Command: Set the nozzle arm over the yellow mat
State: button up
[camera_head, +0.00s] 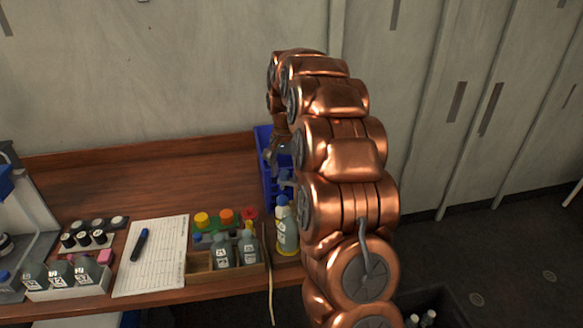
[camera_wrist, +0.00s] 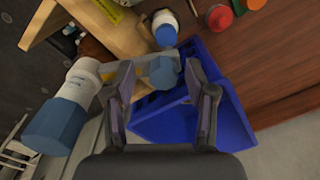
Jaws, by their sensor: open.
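In the wrist view my gripper (camera_wrist: 157,78) is open, its two dark fingers apart. Between the fingertips lies the blue-grey faceted end of a pale arm (camera_wrist: 160,70), which looks like the nozzle arm. The arm seems to run left toward a white post with a large blue faceted cap (camera_wrist: 55,125). I cannot tell whether the fingers touch it. In the head view my gripper (camera_head: 281,153) is small, by the blue crate, partly hidden by my copper arm. Yellow shows under a blue-capped white bottle (camera_head: 286,228); I cannot tell if this is the mat.
The blue crate (camera_head: 264,150) stands at the bench's right end and shows below the fingers in the wrist view (camera_wrist: 180,122). A wooden box of grey bottles (camera_head: 236,270), coloured caps (camera_head: 226,216) and a paper sheet (camera_head: 158,265) lie left. The rear bench (camera_head: 140,170) is clear.

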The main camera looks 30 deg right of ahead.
grip_shut()
dwell(0.5)
